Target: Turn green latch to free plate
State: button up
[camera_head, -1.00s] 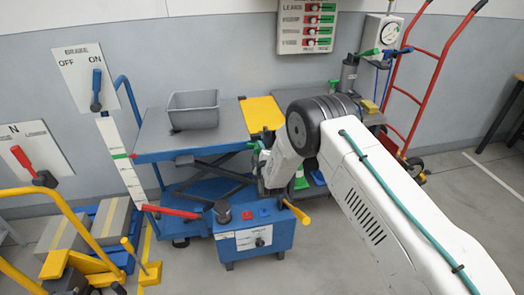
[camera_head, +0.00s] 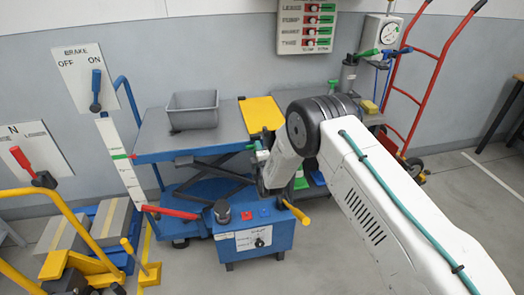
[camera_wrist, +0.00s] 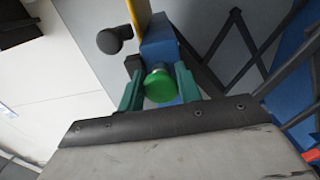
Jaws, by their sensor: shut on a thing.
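The green latch shows in the wrist view as a round green knob (camera_wrist: 160,86) beside a blue block at the table edge. My gripper (camera_wrist: 159,70) has its two teal fingers on either side of the knob, shut on it. In the head view the gripper is mostly hidden behind my arm; a bit of green (camera_head: 256,146) shows by the table's right edge. The yellow plate (camera_head: 262,113) lies flat on the right end of the lift table; a yellow strip (camera_wrist: 138,14) shows in the wrist view.
The blue lift table (camera_head: 150,140) carries a grey bin (camera_head: 193,108). A black ball knob (camera_wrist: 115,40) sits close left of the latch. Below stands a blue pump box (camera_head: 250,238) with a red lever (camera_head: 173,212) and a yellow handle (camera_head: 297,213). A red hand truck (camera_head: 432,75) leans at right.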

jog(key=o, duration=0.9)
jog(key=v, duration=0.7)
jog(key=shift+s, duration=0.4)
jog(key=shift+d, duration=0.1)
